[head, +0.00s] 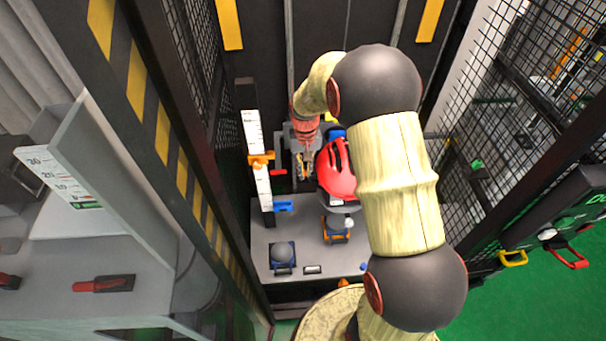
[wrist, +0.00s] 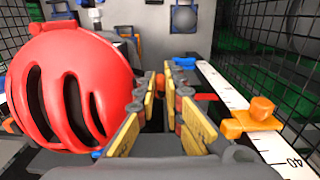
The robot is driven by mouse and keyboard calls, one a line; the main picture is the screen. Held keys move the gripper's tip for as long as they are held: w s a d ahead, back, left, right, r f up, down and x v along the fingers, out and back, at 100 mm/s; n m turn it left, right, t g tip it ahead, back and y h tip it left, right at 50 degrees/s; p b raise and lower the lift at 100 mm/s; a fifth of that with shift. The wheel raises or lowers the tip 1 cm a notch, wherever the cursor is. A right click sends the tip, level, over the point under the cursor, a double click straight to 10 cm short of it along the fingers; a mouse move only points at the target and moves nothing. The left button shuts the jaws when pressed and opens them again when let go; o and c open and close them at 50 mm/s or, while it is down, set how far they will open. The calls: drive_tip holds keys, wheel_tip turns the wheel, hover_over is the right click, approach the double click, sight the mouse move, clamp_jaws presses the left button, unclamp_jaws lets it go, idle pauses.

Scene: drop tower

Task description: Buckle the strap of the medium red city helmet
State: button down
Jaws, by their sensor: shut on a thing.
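The red helmet (head: 336,172) with dark vent slots sits on its mount in the tower, partly hidden behind my arm in the head view. It fills the left of the wrist view (wrist: 88,75). My gripper (head: 304,172) is just left of the helmet in the head view. In the wrist view its yellow-padded fingers (wrist: 172,92) are right beside the helmet's side. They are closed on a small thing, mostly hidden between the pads. I cannot tell which part of the strap or buckle it is. The rest of the strap is hard to make out.
A white height scale (head: 258,150) with an orange slider (wrist: 250,117) stands close beside my gripper. A grey base plate (head: 300,243) carries a blue-framed anvil (head: 282,256) and an orange-framed one (head: 337,228). Mesh walls (head: 500,130) close in the sides.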

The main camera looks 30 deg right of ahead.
drive_tip(key=shift+w+d+r+p, duration=0.25)
drive_tip(key=shift+d+r, duration=0.25)
drive_tip(key=shift+d, duration=0.15)
drive_tip(key=shift+w+d+r+p, duration=0.3)
drive_tip(key=shift+d+r, duration=0.15)
drive_tip(key=shift+d, duration=0.15)
drive_tip(key=shift+w+d+r+p, duration=0.25)
drive_tip(key=shift+d+r, duration=0.25)
drive_tip(key=shift+d, duration=0.15)
drive_tip(key=shift+f+b, duration=0.5)
drive_tip(key=shift+f, duration=0.4)
drive_tip(key=shift+f+b, duration=0.3)
drive_tip(key=shift+f, duration=0.35)
drive_tip(key=shift+f+b, duration=0.6)
drive_tip(key=shift+f, duration=0.45)
drive_tip(key=shift+f, duration=0.2)
drive_tip(key=c, duration=1.8)
unclamp_jaws()
drive_tip(key=shift+r, duration=0.1)
wheel_tip(320, 180, up, 12)
drive_tip(key=shift+f, duration=0.1)
